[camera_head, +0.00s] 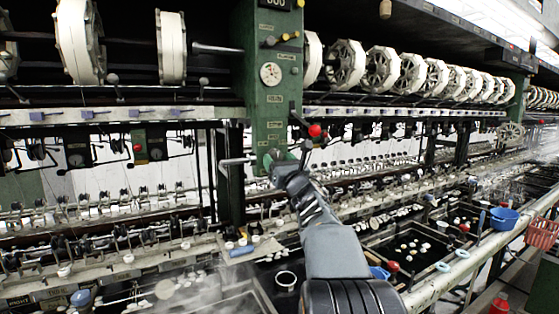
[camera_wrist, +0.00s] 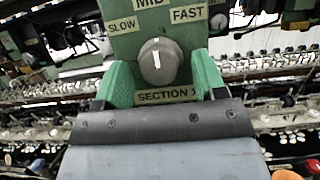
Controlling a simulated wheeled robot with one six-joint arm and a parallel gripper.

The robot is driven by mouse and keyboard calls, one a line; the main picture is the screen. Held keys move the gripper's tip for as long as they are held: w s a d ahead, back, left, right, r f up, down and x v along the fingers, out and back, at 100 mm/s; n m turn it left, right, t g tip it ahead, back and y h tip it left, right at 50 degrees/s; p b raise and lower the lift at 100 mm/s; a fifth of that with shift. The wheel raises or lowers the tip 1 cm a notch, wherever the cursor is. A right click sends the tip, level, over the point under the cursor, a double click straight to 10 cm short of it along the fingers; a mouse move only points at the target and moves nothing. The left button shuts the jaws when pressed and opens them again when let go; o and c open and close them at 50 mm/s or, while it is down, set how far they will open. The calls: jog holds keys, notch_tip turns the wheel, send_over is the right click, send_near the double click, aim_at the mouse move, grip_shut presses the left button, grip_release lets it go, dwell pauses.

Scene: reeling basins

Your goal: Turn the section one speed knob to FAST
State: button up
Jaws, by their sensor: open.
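The section one speed knob (camera_wrist: 158,62) is a round grey knob with a pale mark near its top, roughly toward MID. SLOW (camera_wrist: 122,25), MID and FAST (camera_wrist: 188,14) labels arc above it. A SECTION 1 plate (camera_wrist: 165,96) lies below it. My gripper (camera_wrist: 162,72) is open, with one green finger on each side of the knob. I cannot tell whether the fingers touch it. In the head view my gripper (camera_head: 269,161) is at the green post (camera_head: 268,108), and the knob cannot be made out there.
A red ball-ended lever (camera_head: 315,131) stands close to the right of my gripper. A round dial (camera_head: 270,73) is higher on the post. White reels (camera_head: 381,70) line the machine above. Basins with white cocoons (camera_head: 415,250) and a blue bowl (camera_head: 503,219) lie lower right.

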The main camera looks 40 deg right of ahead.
jog(key=c, duration=0.9)
jog(key=shift+c, duration=0.2)
jog(key=shift+f, duration=0.1)
jog(key=m+h+b, duration=0.1)
jog(key=m+b, duration=0.1)
jog(key=m+g+h+b, duration=0.1)
jog(key=m+b, duration=0.1)
jog(key=m, duration=0.1)
jog(key=m+h+b, duration=0.2)
jog(key=m, duration=0.1)
jog(key=shift+a+g, duration=0.25)
jog(key=shift+g, duration=0.05)
jog(key=shift+r+m+g+h+b, duration=0.1)
jog(key=shift+m+g+h+b, duration=0.25)
jog(key=shift+m, duration=0.75)
jog(key=shift+r+m+g+h+b, duration=0.1)
jog(key=shift+m+g+h+b, duration=0.2)
jog(key=shift+m, duration=1.1)
